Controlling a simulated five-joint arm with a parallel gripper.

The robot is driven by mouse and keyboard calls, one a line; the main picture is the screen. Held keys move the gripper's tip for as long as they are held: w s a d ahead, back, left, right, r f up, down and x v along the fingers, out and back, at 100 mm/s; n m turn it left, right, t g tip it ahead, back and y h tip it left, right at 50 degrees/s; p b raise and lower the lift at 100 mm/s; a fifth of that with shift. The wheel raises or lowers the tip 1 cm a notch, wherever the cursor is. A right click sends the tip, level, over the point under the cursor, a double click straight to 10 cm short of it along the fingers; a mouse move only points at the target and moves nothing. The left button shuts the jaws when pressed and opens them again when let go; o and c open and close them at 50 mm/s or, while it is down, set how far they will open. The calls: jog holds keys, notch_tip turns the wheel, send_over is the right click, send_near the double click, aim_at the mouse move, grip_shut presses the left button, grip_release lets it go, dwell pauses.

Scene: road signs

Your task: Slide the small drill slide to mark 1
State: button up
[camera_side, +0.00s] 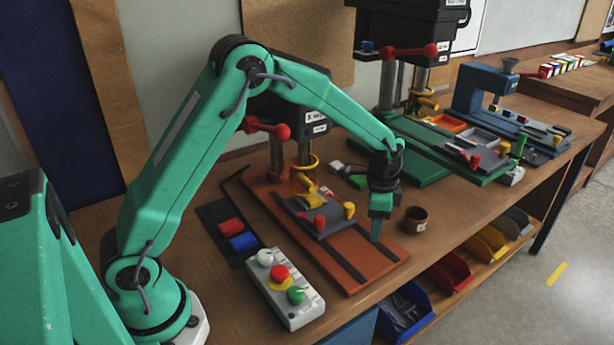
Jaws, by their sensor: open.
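The small drill stands on an orange-brown base (362,279) in the middle of the bench. Its slide looks to be the dark grey plate (322,226), which carries red and yellow knobs and sits below the drill column between two dark strips. My gripper (376,238) points down over the right part of the base, to the right of the slide and apart from it. It is open, with nothing seen between the fingers. The gap between its fingers is hidden from this side. Mark 1 cannot be made out.
A control box (286,290) with white, red and green buttons stands in front of the base. A dark mat (215,214) with red and blue blocks lies left. A larger green-based drill (470,168) stands behind right.

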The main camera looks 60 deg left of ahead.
jog(key=d, duration=0.3)
jog(key=shift+d+r, duration=0.1)
jog(key=shift+d, duration=0.3)
jog(key=s+a+r+n+t, duration=0.1)
jog(key=s+a+r+n, duration=0.1)
jog(key=s+r, duration=0.5)
jog(key=s+a+r+n+t, duration=0.1)
jog(key=s+a+r, duration=0.1)
jog(key=r, duration=0.8)
jog(key=s+a+r+n+t, duration=0.1)
jog(key=s+n, duration=0.1)
jog(key=s, duration=0.4)
jog(key=s+a+r+n+t, duration=0.1)
jog(key=s+a+r+n, duration=0.1)
jog(key=s, duration=0.4)
jog(key=shift+s+a, duration=0.25)
jog(key=shift+r, duration=0.1)
